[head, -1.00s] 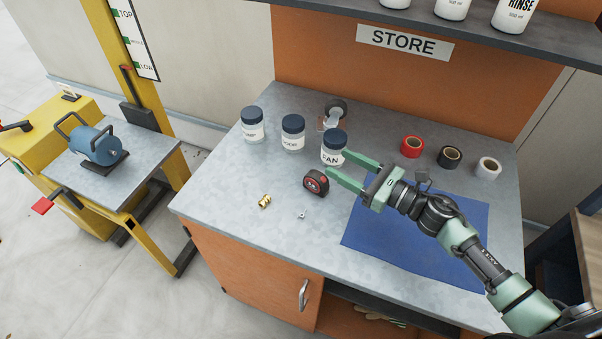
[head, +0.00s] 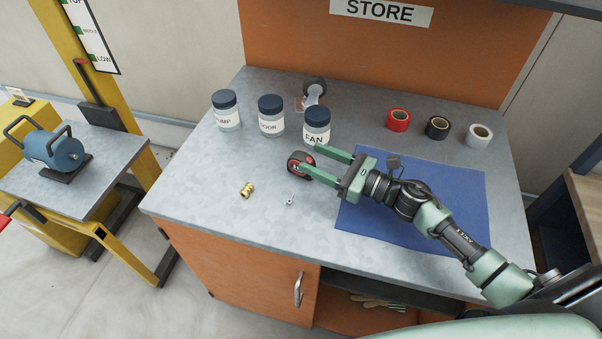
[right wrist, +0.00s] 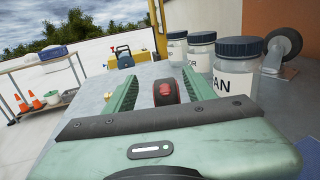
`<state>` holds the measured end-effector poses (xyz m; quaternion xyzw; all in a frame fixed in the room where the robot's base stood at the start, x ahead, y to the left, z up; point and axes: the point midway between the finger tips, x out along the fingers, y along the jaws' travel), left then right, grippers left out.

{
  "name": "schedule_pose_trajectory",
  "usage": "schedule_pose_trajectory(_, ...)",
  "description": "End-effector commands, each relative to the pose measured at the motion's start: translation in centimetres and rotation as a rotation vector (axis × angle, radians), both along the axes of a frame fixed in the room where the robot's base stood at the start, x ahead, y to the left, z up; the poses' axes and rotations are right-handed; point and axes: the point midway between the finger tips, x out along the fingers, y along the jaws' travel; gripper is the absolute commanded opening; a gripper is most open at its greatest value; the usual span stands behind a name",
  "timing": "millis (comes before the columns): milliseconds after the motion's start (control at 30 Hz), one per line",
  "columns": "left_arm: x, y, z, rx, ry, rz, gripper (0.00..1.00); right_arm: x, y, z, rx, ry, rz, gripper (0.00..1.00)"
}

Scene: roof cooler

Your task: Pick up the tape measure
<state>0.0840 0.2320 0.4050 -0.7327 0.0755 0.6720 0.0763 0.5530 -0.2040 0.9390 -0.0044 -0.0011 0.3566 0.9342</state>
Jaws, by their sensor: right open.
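The tape measure (head: 298,165), black with a red face, stands on the grey bench top in front of the FAN jar. In the right wrist view the tape measure (right wrist: 166,92) shows between the two green fingers. My right gripper (head: 305,160) is open, its fingers pointing left on either side of the tape measure; whether they touch it cannot be told. In the right wrist view the right gripper (right wrist: 163,88) has a visible gap beside the tape measure. My left gripper is not in view.
The FAN jar (head: 317,128) stands close behind the fingers, with the other jars (head: 270,117) to its left. A brass fitting (head: 247,190) and a small metal part (head: 290,199) lie in front. A blue mat (head: 440,195) lies under my arm. Tape rolls (head: 437,128) stand at the back right.

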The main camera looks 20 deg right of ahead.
Motion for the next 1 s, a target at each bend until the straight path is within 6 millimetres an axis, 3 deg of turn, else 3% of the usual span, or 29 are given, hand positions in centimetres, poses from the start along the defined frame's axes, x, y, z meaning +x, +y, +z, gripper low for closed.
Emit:
schedule_pose_trajectory(33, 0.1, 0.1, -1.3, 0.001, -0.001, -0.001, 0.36, 0.0, 0.0, -1.3, 0.000, 0.000, 0.000, 0.55)
schedule_pose_trajectory(167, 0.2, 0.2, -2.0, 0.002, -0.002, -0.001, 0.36, 0.1, 0.0, -2.0, 0.000, 0.000, 0.000, 0.55)
schedule_pose_trajectory(467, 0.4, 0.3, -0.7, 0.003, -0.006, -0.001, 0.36, 2.3, 1.9, -1.6, 0.001, -0.001, 0.000, 0.55)
schedule_pose_trajectory(733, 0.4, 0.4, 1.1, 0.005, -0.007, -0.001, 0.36, 5.4, 4.2, -1.4, 0.003, 0.000, -0.001, 0.55)
schedule_pose_trajectory(1000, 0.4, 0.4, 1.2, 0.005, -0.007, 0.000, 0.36, 6.1, 4.9, -1.7, 0.000, 0.000, 0.000, 0.55)
